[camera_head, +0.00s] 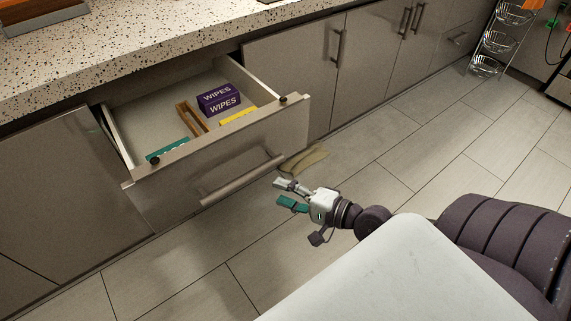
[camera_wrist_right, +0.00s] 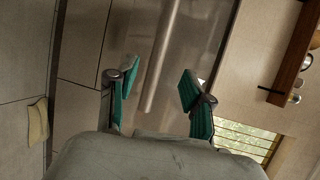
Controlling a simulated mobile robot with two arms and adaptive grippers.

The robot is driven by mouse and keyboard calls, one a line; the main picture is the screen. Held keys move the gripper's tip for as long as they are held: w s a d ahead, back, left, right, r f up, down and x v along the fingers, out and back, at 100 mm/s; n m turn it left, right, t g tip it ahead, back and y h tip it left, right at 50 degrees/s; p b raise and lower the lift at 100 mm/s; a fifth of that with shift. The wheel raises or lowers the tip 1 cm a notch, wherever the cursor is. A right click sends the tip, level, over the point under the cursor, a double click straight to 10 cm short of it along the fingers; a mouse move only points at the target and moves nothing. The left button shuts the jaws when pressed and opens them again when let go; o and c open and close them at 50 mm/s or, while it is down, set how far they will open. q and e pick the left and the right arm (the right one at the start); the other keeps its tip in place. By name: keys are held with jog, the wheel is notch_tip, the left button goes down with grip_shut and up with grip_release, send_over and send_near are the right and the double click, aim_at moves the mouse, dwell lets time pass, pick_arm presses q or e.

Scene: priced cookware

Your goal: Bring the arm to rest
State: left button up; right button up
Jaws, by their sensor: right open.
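My right gripper (camera_head: 282,193) is open, with nothing between its green-padded fingers. It hangs in front of the open drawer (camera_head: 225,152), just right of and below the drawer's bar handle (camera_head: 243,180) in the head view, apart from it as far as I can tell. In the right wrist view the open right gripper (camera_wrist_right: 157,84) shows both fingers spread, with the long handle (camera_wrist_right: 163,70) beyond the gap. My right arm (camera_head: 372,220) reaches in from the right. My left gripper is not in view.
The drawer holds purple wipes boxes (camera_head: 219,99), a wooden piece (camera_head: 191,118), a yellow box (camera_head: 238,117) and a green box (camera_head: 167,150). A tan cloth-like item (camera_head: 303,160) lies on the floor by the cabinets. A wire basket rack (camera_head: 499,40) stands far right.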

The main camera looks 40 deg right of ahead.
dwell(0.4)
jog(key=s+a+f+n+g+h, duration=0.1)
jog(key=s+f+n+g+h, duration=0.35)
jog(key=f, duration=1.15)
jog(key=s+f+n+g+h, duration=0.1)
jog(key=s+f+n+g, duration=0.55)
jog(key=f, duration=0.95)
jog(key=s+a+f+n+g, duration=0.1)
jog(key=s+a+f+n, duration=0.35)
jog(key=s+f, duration=0.2)
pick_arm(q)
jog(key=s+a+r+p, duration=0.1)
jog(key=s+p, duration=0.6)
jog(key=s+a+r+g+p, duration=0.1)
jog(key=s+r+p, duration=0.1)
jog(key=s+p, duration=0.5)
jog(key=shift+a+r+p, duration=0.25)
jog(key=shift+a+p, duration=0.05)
pick_arm(e)
jog(key=s+d+r, duration=0.1)
jog(key=s, duration=0.6)
jog(key=s+d+r+g+h, duration=0.1)
jog(key=s+d+r, duration=0.1)
jog(key=s, duration=0.6)
jog(key=shift+d+r+n+g, duration=0.2)
jog(key=shift+r+n+g, duration=0.1)
jog(key=shift+n, duration=0.05)
